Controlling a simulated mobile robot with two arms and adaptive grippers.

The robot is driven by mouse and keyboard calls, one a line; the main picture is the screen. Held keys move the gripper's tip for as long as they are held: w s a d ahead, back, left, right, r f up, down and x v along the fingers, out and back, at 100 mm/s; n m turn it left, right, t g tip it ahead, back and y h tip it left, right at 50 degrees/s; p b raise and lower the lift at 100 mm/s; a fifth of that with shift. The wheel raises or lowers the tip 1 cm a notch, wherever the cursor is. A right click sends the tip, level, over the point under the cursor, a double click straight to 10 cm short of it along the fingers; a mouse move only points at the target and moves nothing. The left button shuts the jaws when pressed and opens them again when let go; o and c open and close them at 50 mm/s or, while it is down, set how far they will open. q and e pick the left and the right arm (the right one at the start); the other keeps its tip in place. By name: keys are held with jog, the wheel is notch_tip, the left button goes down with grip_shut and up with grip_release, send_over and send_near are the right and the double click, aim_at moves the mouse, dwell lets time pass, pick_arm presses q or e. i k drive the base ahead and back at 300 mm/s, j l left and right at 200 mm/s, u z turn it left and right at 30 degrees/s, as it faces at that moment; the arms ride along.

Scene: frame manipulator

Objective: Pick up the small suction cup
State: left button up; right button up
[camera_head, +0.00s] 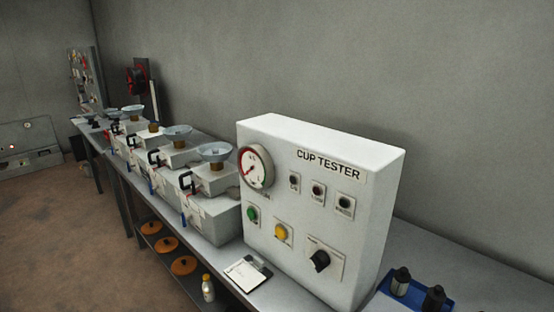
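Neither of my grippers is in view. Several grey-blue cup-shaped pieces stand on white boxes along the bench, each on a brass-coloured base. The nearest cup (215,151) is beside the cup tester (318,205), and another cup (177,131) stands behind it. A farther cup (133,109) is near the far end. A small brass-coloured piece (154,127) sits on a box between them; it is too small to tell what tops it. I cannot tell for certain which piece is the small suction cup.
The bench (222,253) runs along the wall. Orange discs (184,265) and a small bottle (208,288) are on the lower shelf. A clipboard (247,273) lies before the tester. A blue tray (384,283) with dark bottles is at right. The brown floor (60,235) at left is clear.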

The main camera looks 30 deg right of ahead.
aim_at(91, 118)
jog(key=z, duration=2.85)
jog(key=u, duration=3.15)
jog(key=i+u, duration=0.25)
jog(key=i, duration=4.3)
